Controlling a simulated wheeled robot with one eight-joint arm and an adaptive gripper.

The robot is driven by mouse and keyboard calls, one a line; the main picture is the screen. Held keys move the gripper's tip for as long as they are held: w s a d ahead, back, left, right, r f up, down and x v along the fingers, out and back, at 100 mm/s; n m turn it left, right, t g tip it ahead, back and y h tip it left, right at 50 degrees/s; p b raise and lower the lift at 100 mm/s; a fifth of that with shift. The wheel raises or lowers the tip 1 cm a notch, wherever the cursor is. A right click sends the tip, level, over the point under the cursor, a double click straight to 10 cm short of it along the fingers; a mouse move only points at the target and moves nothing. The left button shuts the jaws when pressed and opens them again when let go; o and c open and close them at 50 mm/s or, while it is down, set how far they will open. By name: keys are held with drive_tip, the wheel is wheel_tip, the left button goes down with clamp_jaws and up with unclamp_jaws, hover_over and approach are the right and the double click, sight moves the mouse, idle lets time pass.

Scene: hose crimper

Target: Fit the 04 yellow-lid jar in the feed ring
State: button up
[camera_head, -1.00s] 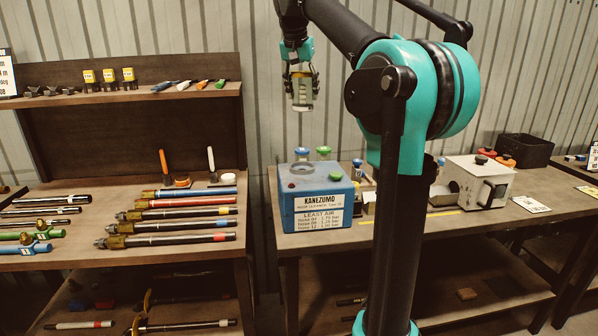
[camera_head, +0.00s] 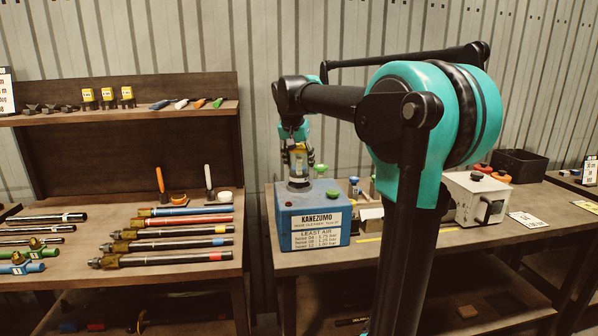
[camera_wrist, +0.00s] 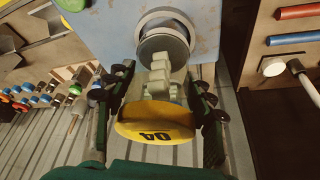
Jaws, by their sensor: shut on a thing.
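The jar with the yellow lid marked 04 (camera_wrist: 155,120) is held in my gripper (camera_wrist: 158,105), whose fingers close on both sides of it. The feed ring (camera_wrist: 180,22) is a pale round collar on the box's top. The jar's far end lies at or just above the ring's opening and hides part of it. I cannot tell whether it is inside the ring.
A white crimper unit (camera_head: 478,198) and a black bin (camera_head: 519,165) are farther right. A rack of hoses (camera_head: 170,235) stands left, across a gap.

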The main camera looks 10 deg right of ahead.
sight(296, 152)
drive_tip(key=shift+f, duration=1.4)
drive_tip(key=o, duration=1.3)
drive_tip(key=shift+f, duration=0.15)
drive_tip(key=v, duration=1.2)
drive_tip(key=shift+s, duration=0.1)
